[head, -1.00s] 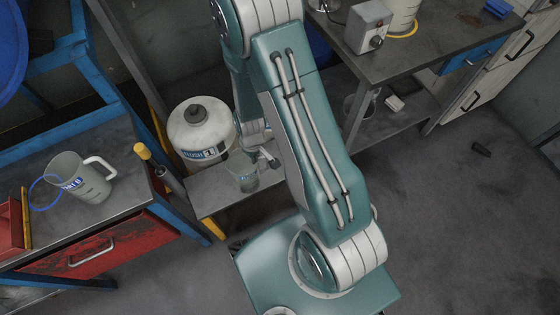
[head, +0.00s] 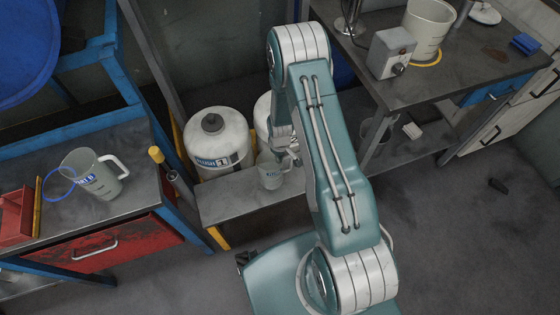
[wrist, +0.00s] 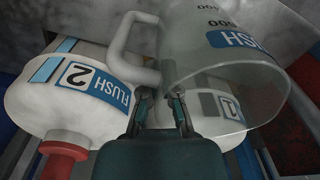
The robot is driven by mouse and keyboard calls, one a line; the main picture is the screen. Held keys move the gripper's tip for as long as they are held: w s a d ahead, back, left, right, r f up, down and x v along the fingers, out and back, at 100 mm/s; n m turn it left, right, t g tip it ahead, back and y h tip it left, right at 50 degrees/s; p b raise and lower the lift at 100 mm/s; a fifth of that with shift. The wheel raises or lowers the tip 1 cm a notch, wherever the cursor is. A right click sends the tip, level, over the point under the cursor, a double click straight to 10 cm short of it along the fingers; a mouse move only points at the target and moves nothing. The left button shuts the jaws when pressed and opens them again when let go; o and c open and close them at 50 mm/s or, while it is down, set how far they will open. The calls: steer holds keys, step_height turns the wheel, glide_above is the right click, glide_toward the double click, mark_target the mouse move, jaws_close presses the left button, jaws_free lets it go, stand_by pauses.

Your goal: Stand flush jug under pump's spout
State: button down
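The flush jug (head: 270,174), clear with a blue label, is over the low shelf in front of the white tanks. In the wrist view the jug (wrist: 225,75) fills the upper right, its handle (wrist: 120,48) toward the left. My gripper (wrist: 160,92) has its fingers closed at the end of the handle nearest the rim. In the head view my gripper (head: 285,148) is beside the jug's top. I cannot tell if the jug touches the shelf. A grey box with a knob (head: 391,54), perhaps the pump, stands on the right bench. I cannot make out its spout.
Tank FLUSH 1 (head: 217,143) and tank FLUSH 2 (wrist: 75,95) stand behind the shelf (head: 232,203). Another jug (head: 92,177) with a blue loop is on the left bench. A white bucket (head: 428,30) stands on the right bench. The floor at right is mostly open.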

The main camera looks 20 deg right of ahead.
steer(key=f, duration=0.2)
steer(key=w+f, duration=0.1)
steer(key=shift+a+f, duration=0.1)
steer(key=shift+f, duration=0.3)
steer(key=shift+d+f, duration=0.25)
steer(key=c, duration=0.8)
jaws_free()
steer(key=shift+a+f, duration=0.1)
steer(key=shift+a, duration=0.05)
